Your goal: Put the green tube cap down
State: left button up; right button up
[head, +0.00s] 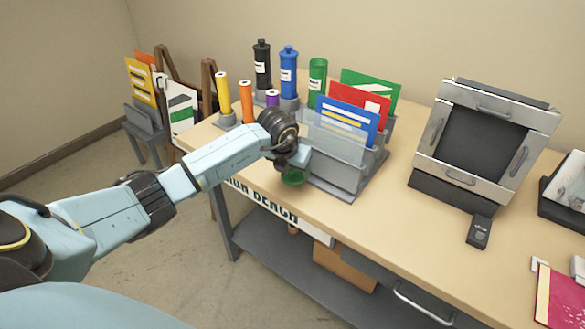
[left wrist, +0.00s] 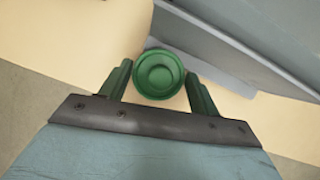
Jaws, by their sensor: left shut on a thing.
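The green tube cap (left wrist: 159,75) is round with a recessed ring. In the left wrist view it sits between the two green fingers of my left gripper (left wrist: 159,82), which is shut on it. In the head view the cap (head: 292,177) shows as a green piece under my left gripper (head: 293,168), over the bench's front edge, just in front of the grey file rack (head: 333,174). Whether the cap touches the bench top cannot be told. A green tube (head: 317,75) stands behind the rack, its top uncertain. My right gripper is not in view.
The rack holds blue, red and green folders close to my left gripper. Yellow, orange, black and blue tubes stand behind my left arm. A grey framed machine (head: 482,145) and a small black device (head: 479,231) stand to the right. The bench top (head: 385,222) between is clear.

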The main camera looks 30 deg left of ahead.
pick_arm(q)
jog(key=shift+f, duration=0.1)
jog(key=shift+f+b, duration=0.5)
jog(key=o, duration=1)
jog(key=shift+r, duration=0.1)
jog(key=shift+c, duration=0.2)
jog(key=shift+r, duration=0.1)
jog(key=shift+r+p, duration=0.35)
jog(key=shift+p, duration=0.1)
jog(key=v, duration=1.2)
jog(key=shift+p, duration=0.45)
